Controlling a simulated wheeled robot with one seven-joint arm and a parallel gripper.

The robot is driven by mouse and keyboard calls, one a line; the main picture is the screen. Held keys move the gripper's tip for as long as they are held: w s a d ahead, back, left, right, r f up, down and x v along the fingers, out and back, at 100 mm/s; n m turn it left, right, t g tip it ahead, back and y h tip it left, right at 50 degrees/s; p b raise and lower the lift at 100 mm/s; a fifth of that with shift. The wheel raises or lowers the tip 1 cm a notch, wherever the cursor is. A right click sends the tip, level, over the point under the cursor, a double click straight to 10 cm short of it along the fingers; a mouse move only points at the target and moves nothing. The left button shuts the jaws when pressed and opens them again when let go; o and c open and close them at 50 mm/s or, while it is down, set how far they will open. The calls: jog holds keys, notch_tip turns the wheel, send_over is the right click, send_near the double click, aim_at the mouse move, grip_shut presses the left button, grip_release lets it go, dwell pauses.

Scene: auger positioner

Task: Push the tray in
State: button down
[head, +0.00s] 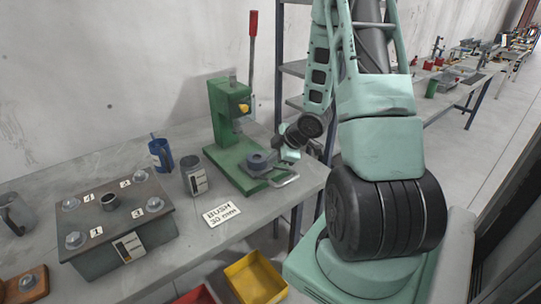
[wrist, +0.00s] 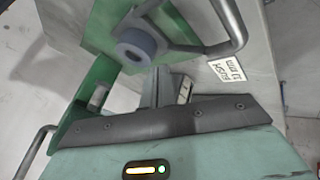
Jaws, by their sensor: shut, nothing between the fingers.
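The tray (head: 264,172) is a small grey slide on the green base of a press, and a thick grey ring (head: 257,161) sits on it.
The green press (head: 226,112) with a red-gripped lever (head: 253,25) stands behind the tray. A labelled grey can (head: 194,178), a blue mug (head: 160,154) and a bolted metal box (head: 117,222) stand left. Red and yellow bins (head: 255,280) are below.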

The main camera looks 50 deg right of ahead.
aim_at(255, 172)
jog(key=p+x, duration=0.1)
jog(key=x, duration=0.7)
jog(key=shift+w, duration=0.15)
jog(key=w, duration=0.2)
jog(key=w+d, duration=0.1)
jog(key=w, duration=0.2)
jog(key=w+d+p, duration=0.1)
jog(key=w, duration=0.2)
jog(key=shift+w, duration=0.15)
